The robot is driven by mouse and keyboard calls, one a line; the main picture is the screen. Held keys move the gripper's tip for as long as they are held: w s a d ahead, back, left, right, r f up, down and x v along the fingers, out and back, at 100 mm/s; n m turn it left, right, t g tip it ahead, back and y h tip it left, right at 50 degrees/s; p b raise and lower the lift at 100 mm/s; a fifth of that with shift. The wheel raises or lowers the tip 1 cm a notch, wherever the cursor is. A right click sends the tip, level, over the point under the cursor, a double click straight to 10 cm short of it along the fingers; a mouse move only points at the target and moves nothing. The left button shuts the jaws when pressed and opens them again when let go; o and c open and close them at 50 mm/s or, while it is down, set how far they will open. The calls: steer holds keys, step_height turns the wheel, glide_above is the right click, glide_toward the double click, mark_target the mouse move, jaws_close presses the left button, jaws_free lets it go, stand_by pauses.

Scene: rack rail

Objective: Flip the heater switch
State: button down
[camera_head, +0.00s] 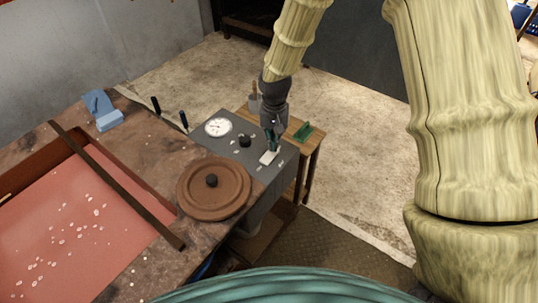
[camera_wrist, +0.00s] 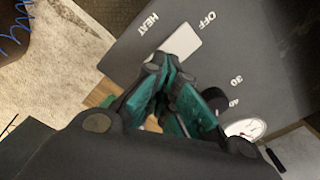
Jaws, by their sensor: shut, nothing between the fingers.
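The heater's grey control panel (camera_head: 230,150) stands at the right end of the workbench. A white rocker switch (camera_wrist: 181,45) sits on the panel between the words HEAT and OFF in the wrist view; it also shows in the head view (camera_head: 267,158). My gripper (camera_head: 271,149) points down at the switch, with its fingers shut and empty. In the wrist view the fingertips (camera_wrist: 160,65) are at the edge of the switch and cover part of it. I cannot tell whether they touch it.
A round brown lid (camera_head: 226,190) with a black knob lies beside the panel. A dial gauge (camera_head: 218,127) and a black knob (camera_head: 245,141) are on the panel. A small wooden table (camera_head: 312,148) stands behind it. A red basin (camera_head: 60,225) with a dark bar across it fills the left.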

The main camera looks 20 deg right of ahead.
steer(key=shift+f+b, duration=0.5)
steer(key=shift+f, duration=0.75)
stand_by(1.4)
steer(key=shift+r+p, duration=2.75)
steer(key=shift+r, duration=0.8)
